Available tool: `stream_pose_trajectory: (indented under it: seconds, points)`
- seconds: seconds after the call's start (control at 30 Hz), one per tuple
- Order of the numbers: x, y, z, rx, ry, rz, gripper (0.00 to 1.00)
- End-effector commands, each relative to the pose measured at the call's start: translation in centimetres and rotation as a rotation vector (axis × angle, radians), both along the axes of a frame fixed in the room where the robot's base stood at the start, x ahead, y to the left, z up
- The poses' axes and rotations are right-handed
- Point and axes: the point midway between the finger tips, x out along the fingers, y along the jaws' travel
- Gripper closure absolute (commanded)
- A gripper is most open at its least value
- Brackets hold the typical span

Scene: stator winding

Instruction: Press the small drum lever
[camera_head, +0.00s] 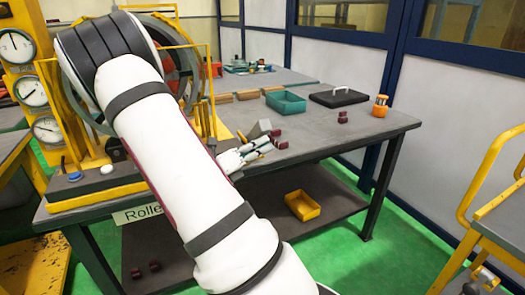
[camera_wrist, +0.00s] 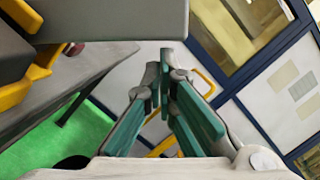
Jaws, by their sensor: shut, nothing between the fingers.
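The yellow winding machine with a large grey drum ring (camera_head: 170,30) stands at the left of the table, mostly behind my arm. A grey, block-like part (camera_head: 260,128) at its right side sits just beyond my gripper; it may be the small drum lever, but I cannot tell for sure. In the wrist view a large grey flat part (camera_wrist: 110,20) with yellow pieces beside it fills the upper left, close to the fingers. My gripper (camera_head: 268,144) is shut and empty, fingertips together (camera_wrist: 166,62), near that grey part. Contact cannot be made out.
Dark red pieces (camera_head: 282,145) lie beside the gripper on the grey table (camera_head: 335,140). A teal bin (camera_head: 286,102), a black case (camera_head: 338,97) and an orange holder (camera_head: 380,106) stand farther back. A control box with a blue button (camera_head: 75,177) is front left. A yellow bin (camera_head: 302,205) is below.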

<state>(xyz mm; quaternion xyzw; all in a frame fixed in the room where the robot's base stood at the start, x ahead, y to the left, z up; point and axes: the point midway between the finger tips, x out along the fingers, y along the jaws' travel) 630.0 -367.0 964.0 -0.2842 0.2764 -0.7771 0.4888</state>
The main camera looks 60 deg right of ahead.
Motion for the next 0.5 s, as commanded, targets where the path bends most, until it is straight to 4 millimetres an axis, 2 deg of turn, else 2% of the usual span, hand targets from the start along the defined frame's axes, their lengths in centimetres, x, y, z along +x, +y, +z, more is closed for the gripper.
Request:
stream_pose_trajectory:
  seconds: [0.5]
  points:
    - [0.20, -0.14, 0.81, 0.022, 0.037, 0.000, 1.00]
